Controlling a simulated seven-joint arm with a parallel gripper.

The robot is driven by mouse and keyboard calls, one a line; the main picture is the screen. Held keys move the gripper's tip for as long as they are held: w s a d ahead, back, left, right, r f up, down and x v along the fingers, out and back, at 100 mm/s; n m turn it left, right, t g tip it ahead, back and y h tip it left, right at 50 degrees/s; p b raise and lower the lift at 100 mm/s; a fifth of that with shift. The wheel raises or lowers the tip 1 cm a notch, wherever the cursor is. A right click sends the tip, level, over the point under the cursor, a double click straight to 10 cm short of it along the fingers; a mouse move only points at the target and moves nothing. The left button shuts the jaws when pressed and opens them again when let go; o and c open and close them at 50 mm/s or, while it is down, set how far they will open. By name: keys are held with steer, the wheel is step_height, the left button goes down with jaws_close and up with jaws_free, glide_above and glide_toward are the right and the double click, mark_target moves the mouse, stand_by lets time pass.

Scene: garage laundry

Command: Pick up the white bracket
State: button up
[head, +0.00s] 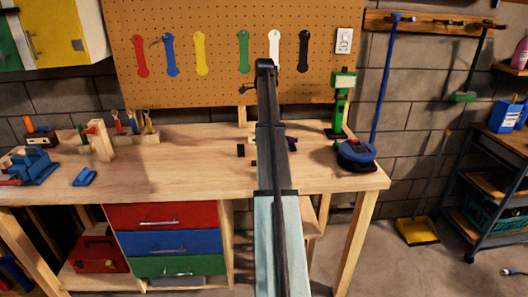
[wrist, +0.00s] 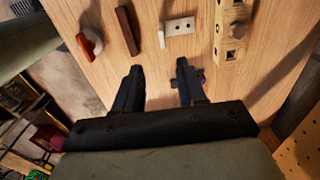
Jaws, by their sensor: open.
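The white bracket (wrist: 181,26) shows in the wrist view as a small pale plate with dark holes, on the wooden bench top. A thin white piece (wrist: 161,38) stands at its left end; I cannot tell if it is part of the bracket. My gripper (wrist: 159,70) is open and empty, its two dark fingers apart. The bracket lies beyond the fingertips, towards the top of the wrist view, not between them. In the head view my arm reaches over the bench, and I cannot make out the bracket or the fingers there.
In the wrist view a dark brown bar (wrist: 128,30) and an orange-and-white object (wrist: 90,42) lie left of the bracket. A wooden block with holes (wrist: 232,35) is close on its right. The pegboard (head: 215,80) rises behind the workbench (head: 180,165); the bench's middle left is clear.

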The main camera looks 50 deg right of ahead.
steer(key=f, duration=1.2)
steer(key=shift+w+d+f, duration=0.1)
steer(key=shift+w+f, duration=0.05)
steer(key=shift+w, duration=0.05)
jaws_close()
